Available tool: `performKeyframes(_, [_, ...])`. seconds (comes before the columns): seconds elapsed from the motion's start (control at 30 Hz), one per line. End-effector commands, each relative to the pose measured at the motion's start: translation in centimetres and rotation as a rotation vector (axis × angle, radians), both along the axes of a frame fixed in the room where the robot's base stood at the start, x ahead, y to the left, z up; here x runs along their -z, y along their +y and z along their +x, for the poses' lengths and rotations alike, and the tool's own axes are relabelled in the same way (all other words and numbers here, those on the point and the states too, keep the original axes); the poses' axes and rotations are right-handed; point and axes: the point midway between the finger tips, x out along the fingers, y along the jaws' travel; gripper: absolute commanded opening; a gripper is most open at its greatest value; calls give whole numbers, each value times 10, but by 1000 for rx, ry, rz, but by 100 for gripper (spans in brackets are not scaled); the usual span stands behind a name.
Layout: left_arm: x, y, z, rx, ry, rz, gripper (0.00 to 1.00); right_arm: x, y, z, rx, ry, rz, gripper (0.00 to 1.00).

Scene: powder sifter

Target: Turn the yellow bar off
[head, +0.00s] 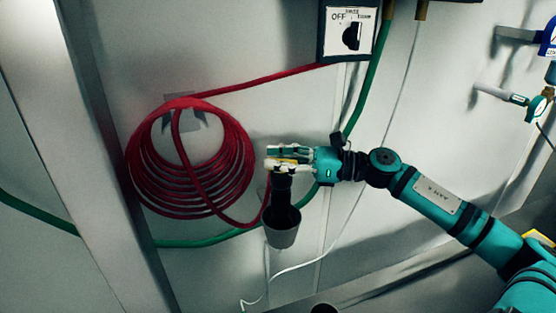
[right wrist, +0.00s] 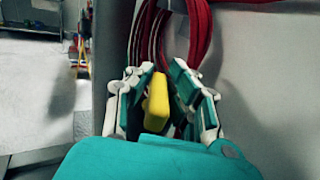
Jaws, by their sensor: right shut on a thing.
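The yellow bar (right wrist: 157,103) stands between the two teal-padded fingers of my right gripper (right wrist: 165,75) in the right wrist view. In the head view my right gripper (head: 280,156) reaches in from the right and is shut on the bar, of which only a thin yellow strip (head: 289,161) shows between the fingers. The rest of the bar is hidden by the fingers. A black fitting with a grey cup (head: 282,232) hangs directly below the gripper. My left gripper is not in view.
A coiled red hose (head: 190,205) hangs on the pale wall just left of the gripper. A green hose (head: 368,85) runs behind the wrist. A switch box (head: 332,45) marked OFF is above. Valves (head: 541,105) are at the far right.

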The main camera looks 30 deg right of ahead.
Motion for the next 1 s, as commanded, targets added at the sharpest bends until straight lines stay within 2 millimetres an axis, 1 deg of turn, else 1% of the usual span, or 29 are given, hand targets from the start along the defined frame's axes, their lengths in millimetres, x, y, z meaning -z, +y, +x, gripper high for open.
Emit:
performKeyframes(0.1, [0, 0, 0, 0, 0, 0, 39, -1, 0, 0, 0, -1, 1, 0])
performKeyframes(0.13, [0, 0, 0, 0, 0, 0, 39, -1, 0, 0, 0, -1, 1, 20])
performKeyframes(0.27, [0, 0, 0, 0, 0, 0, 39, -1, 0, 0, 0, -1, 1, 37])
performKeyframes(0.3, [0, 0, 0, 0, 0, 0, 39, 0, 0, 0, 0, -1, 1, 39])
performKeyframes(0.47, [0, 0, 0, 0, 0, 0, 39, 0, 0, 0, 0, -1, 1, 39])
performKeyframes(0.57, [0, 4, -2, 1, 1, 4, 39, 0, -1, 0, 0, 0, 0, 39])
performKeyframes(0.67, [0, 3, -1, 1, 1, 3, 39, 1, -4, -3, 1, 2, 2, 39])
performKeyframes(0.87, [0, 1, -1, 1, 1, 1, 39, 2, -23, -21, 2, 5, 2, 39])
performKeyframes(1.0, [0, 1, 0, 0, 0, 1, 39, 2, -44, -39, 3, 4, 5, 39])
